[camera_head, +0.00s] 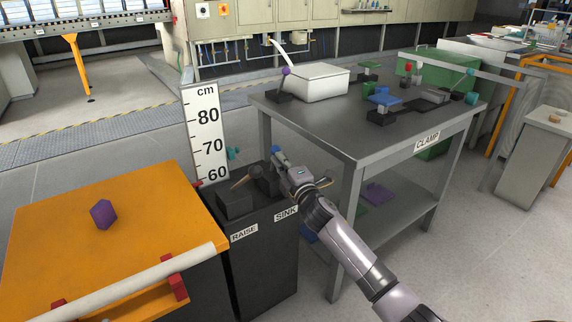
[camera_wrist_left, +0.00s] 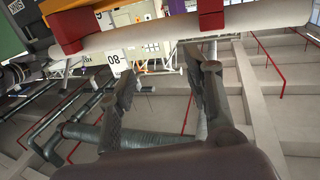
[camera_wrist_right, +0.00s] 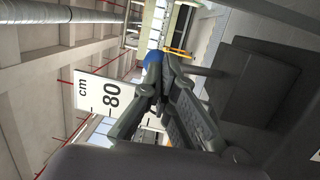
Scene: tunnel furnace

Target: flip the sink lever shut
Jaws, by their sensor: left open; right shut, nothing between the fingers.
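The sink lever's blue knob (camera_head: 276,150) shows just above my right gripper (camera_head: 281,163), over the dark cabinet (camera_head: 265,258) with the SINK label (camera_head: 286,214). In the right wrist view the blue knob (camera_wrist_right: 127,63) is right beside the fingertips of my right gripper (camera_wrist_right: 153,58), which is shut and empty. I cannot tell whether they touch. The gripper and arm hide much of the lever's base. My left gripper (camera_wrist_left: 168,75) is out of the head view; its wrist view shows its fingers apart and empty, close to a white bar (camera_wrist_left: 180,38).
The RAISE lever's block (camera_head: 235,202) stands left on the same cabinet. The height scale (camera_head: 205,130) stands behind it. An orange table (camera_head: 60,220) with a purple block (camera_head: 103,214) is at left. The CLAMP table (camera_head: 340,135) stands close behind my right arm.

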